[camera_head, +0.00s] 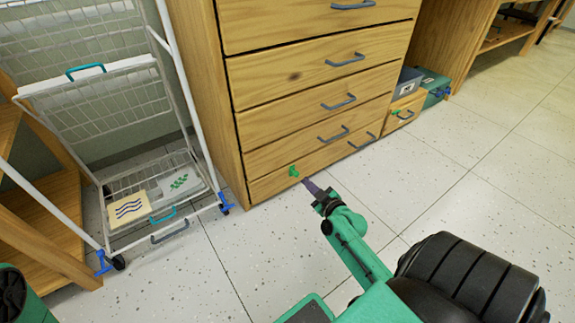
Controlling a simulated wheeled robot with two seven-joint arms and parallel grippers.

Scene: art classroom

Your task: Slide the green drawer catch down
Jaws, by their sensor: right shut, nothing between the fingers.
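The green drawer catch (293,171) is a small knob on the left part of the front of the bottom drawer (270,184) of a wooden drawer cabinet (205,80). My right gripper (308,184) is shut and empty. Its tip is just right of and a little below the catch in the picture; a small gap shows between them. My green right arm reaches in from the bottom right. My left gripper is not in view.
A white wire trolley (110,95) with blue-footed casters stands left of the cabinet. A small wooden drawer box (405,108) and a teal case (433,84) sit on the floor at the right. The speckled tile floor (480,190) in front is clear.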

